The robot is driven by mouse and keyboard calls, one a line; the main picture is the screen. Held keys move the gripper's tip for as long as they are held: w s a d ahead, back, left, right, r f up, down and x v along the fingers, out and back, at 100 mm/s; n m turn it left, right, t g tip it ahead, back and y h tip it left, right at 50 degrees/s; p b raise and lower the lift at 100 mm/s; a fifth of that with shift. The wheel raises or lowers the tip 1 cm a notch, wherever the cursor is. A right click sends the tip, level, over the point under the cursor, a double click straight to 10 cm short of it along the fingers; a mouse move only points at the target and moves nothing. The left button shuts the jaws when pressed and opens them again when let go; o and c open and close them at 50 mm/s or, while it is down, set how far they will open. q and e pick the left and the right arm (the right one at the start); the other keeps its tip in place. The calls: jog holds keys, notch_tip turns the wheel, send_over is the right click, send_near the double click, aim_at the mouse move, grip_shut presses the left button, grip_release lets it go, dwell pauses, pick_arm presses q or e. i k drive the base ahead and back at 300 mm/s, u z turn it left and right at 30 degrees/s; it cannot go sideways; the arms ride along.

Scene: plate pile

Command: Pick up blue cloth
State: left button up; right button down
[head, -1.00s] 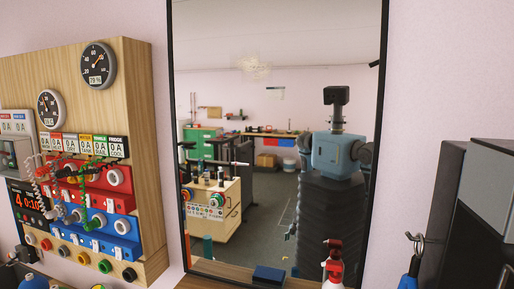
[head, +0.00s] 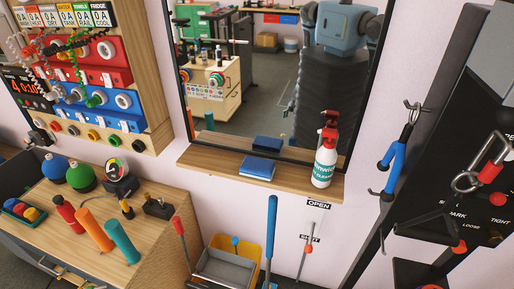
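A folded blue cloth (head: 257,168) lies flat on the narrow wooden shelf (head: 215,164) below the mirror, left of a spray bottle. Its reflection shows in the mirror just behind it. Neither of my grippers is in the head view, apart from what the mirror may reflect, and nothing touches the cloth.
A white spray bottle with a red trigger (head: 326,150) stands on the shelf's right end. A wooden workbench (head: 150,228) with bottles and handles is at lower left. Upright levers (head: 271,235) and a yellow bin (head: 222,247) stand below the shelf. A dark tool panel (head: 440,215) is at right.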

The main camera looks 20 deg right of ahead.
aim_at(255, 168)
jog(key=z, duration=0.8)
jog(key=i, duration=0.35)
jog(key=u, duration=0.05)
